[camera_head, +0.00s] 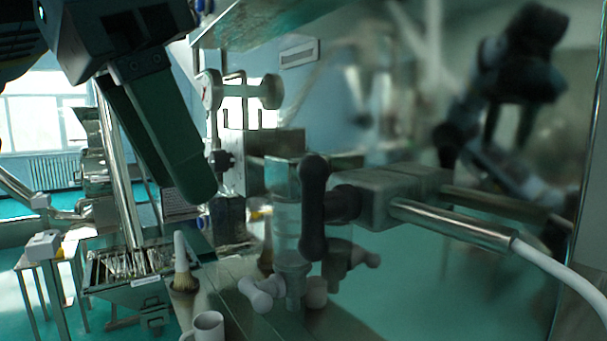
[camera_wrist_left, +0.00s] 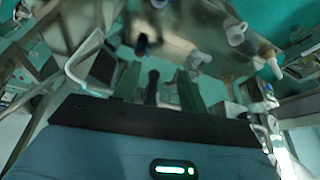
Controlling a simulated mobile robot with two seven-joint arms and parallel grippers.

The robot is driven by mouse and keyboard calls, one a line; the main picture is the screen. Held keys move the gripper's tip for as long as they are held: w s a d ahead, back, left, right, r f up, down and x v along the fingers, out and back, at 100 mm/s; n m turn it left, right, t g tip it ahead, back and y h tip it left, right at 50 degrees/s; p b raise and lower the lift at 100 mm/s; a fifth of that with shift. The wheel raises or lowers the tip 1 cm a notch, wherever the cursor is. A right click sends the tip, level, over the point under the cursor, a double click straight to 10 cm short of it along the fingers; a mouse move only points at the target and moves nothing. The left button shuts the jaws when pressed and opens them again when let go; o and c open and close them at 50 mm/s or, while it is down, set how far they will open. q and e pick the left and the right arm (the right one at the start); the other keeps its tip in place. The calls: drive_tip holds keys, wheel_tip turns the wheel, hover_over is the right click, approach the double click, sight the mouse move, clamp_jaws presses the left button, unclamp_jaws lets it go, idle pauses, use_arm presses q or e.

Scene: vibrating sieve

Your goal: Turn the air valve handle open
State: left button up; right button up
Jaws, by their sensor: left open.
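The air valve handle (camera_head: 313,208) is a black bar with rounded ends, standing upright in the head view. It is fixed to a grey valve block (camera_head: 377,195) with a metal pipe. My left gripper (camera_head: 193,190) is open, to the left of the handle and apart from it, its dark green fingers pointing down and to the right. In the left wrist view, a dark handle-like bar (camera_wrist_left: 152,86) shows between the two green fingers of the left gripper (camera_wrist_left: 159,82); I cannot tell its distance from them. My right gripper is not in view.
A white mug (camera_head: 205,327) and a brush (camera_head: 184,266) stand on the steel surface below. A white-handled fitting (camera_head: 290,285) is under the handle. A white hose (camera_head: 565,280) leaves the pipe. The shiny panel at right shows a blurred dark reflection. A pressure gauge (camera_head: 211,91) stands behind.

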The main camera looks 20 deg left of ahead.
sight(306, 162)
use_arm(q)
drive_tip(key=w+d, duration=0.1)
drive_tip(key=w, duration=0.2)
drive_tip(key=w+d, duration=0.2)
drive_tip(key=w, duration=0.1)
drive_tip(key=w+d, duration=0.1)
drive_tip(key=w, duration=0.2)
drive_tip(key=shift+w+d, duration=0.4)
drive_tip(key=x, duration=0.3)
drive_tip(key=shift+w, duration=0.3)
drive_tip(key=shift+x, duration=0.95)
drive_tip(key=shift+c, duration=0.4)
clamp_jaws()
drive_tip(key=shift+d, duration=0.1)
